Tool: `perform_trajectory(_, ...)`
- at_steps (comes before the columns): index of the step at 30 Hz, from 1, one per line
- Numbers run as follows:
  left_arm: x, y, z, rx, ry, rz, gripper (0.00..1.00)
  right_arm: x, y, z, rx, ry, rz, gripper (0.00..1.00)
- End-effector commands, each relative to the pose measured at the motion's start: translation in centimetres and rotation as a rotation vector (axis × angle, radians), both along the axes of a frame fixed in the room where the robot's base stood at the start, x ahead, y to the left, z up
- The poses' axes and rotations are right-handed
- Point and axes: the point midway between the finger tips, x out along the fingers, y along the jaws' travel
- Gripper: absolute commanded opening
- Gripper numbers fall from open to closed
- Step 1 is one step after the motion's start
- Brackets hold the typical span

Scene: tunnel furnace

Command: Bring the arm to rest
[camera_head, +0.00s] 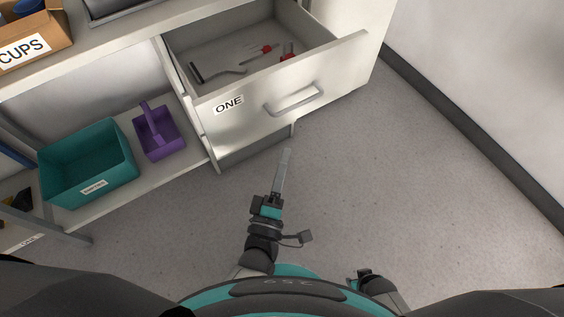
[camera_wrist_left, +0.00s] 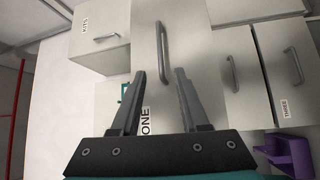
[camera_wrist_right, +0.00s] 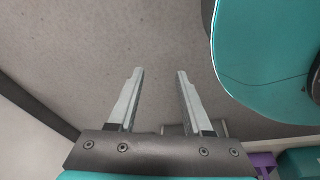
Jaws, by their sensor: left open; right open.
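My left gripper (camera_head: 284,165) points forward over the floor in the head view, in front of the open drawer and apart from it. In the left wrist view its two fingers (camera_wrist_left: 160,97) are spread, with nothing between them. Beyond them is the front of the drawer marked ONE. My right gripper (camera_wrist_right: 155,95) is open and empty in the right wrist view, with bare grey floor beyond its fingers. In the head view only a dark part of my right arm shows low, close to my body; its fingers cannot be made out there.
The drawer (camera_head: 240,120) stands pulled out, with a grey tool (camera_head: 215,72) and red-handled tools inside. A teal bin (camera_head: 90,165) and a purple caddy (camera_head: 158,132) sit on the lower shelf at left. A CUPS box (camera_head: 35,40) stands above. The floor at right is clear.

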Motion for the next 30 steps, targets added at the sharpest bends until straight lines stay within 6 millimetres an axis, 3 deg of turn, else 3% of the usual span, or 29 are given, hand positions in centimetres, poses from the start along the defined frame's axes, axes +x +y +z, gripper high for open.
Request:
perform_trajectory(13,0.0,0.0,-0.1,0.005,0.003,-0.001,0.45,0.0,0.0,0.0,0.001,-0.001,0.000,0.50)
perform_trajectory(16,-0.2,0.2,-1.7,0.073,0.043,-0.012,0.45,0.0,0.1,0.1,0.001,-0.002,0.000,0.50)
perform_trajectory(20,-1.3,1.6,-7.7,0.334,0.187,-0.064,0.45,-0.6,-0.3,0.1,-0.001,0.002,0.000,0.50)
perform_trajectory(23,-3.6,4.1,-14.2,0.620,0.347,-0.149,0.45,-1.2,-0.8,0.0,-0.006,0.005,0.000,0.50)
perform_trajectory(27,-8.8,9.2,-22.2,0.996,0.574,-0.319,0.45,-2.2,-1.2,0.0,-0.010,0.009,0.000,0.50)
perform_trajectory(30,-13.3,13.4,-26.3,1.216,0.721,-0.468,0.45,-2.7,-1.5,0.0,-0.013,0.010,0.000,0.50)
